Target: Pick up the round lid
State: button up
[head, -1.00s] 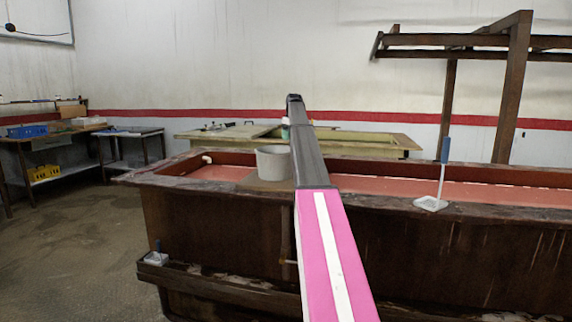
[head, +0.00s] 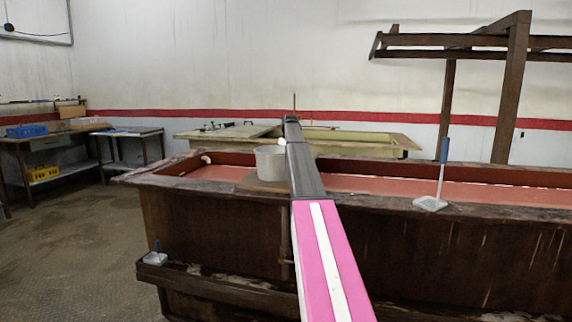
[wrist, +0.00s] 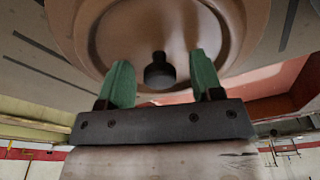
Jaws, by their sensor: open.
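The round lid (wrist: 225,35) fills the top of the wrist view as a large brown disc with raised rings. Its dark knob (wrist: 160,72) shows between the two fingers. My gripper (wrist: 158,75) is open, with one green finger on each side of the knob and a gap on both sides. Nothing is held. I cannot tell whether the fingertips touch the lid's face. In the head view I cannot make out the lid, and my own arm hides the gripper.
A long brown tank (head: 220,225) with a reddish inside stands ahead. A whitish bucket (head: 270,163) stands on it, just left of my arm. A blue-handled white tool (head: 431,203) stands on its rim at right. A dark frame (head: 510,85) rises behind; floor at left is open.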

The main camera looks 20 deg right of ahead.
grip_shut()
jog(key=shift+r, duration=0.1)
